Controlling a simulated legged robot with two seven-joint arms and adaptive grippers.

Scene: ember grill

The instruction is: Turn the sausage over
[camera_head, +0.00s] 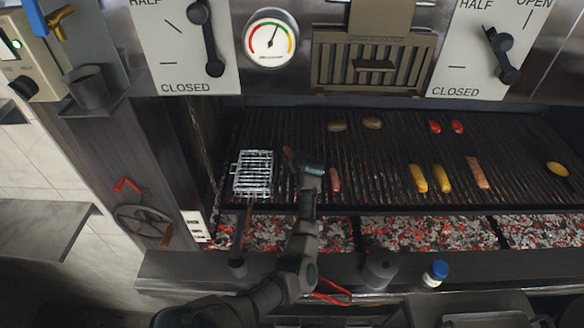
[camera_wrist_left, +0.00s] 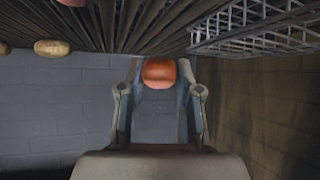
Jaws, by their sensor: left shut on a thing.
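My left gripper (camera_head: 299,160) reaches over the left part of the grill grate. It is shut on a sausage (camera_head: 289,153), which shows as a small brownish-red end in the head view. In the left wrist view the gripper (camera_wrist_left: 160,92) has the orange-red rounded end of the sausage (camera_wrist_left: 159,72) between its two fingertips. The wrist view is upside down, with the grate bars at the top. Whether the sausage touches the bars I cannot tell. Another reddish sausage (camera_head: 335,180) lies on the grate just right of the gripper. My right gripper is not in view.
A wire grill basket (camera_head: 253,173) lies close left of the gripper. Glowing coals (camera_head: 450,234) show along the front. A blue-capped bottle (camera_head: 435,274) stands on the front ledge.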

